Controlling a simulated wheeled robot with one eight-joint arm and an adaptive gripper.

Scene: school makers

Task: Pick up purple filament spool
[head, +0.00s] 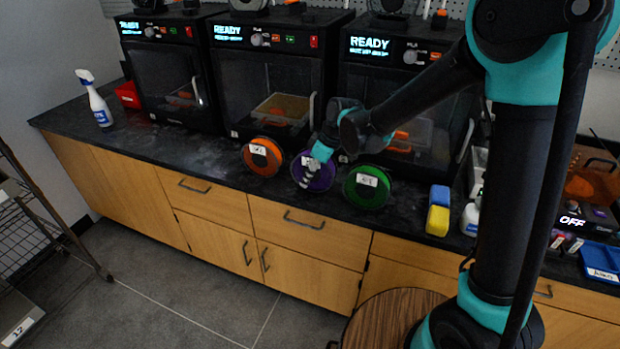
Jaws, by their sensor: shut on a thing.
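The purple filament spool (322,181) stands upright at the front of the black countertop, between an orange spool (262,157) and a green spool (367,186). It carries a white label. My gripper (311,172) reaches down over it from behind and above and is shut on its upper left part. The fingers cover part of the spool's face. The spool's lower edge is at or very near the countertop; I cannot tell whether it touches.
Several black printers with READY screens (370,46) stand behind the spools. A white spray bottle (95,100) stands at the far left. A round wooden stool (395,318) is below.

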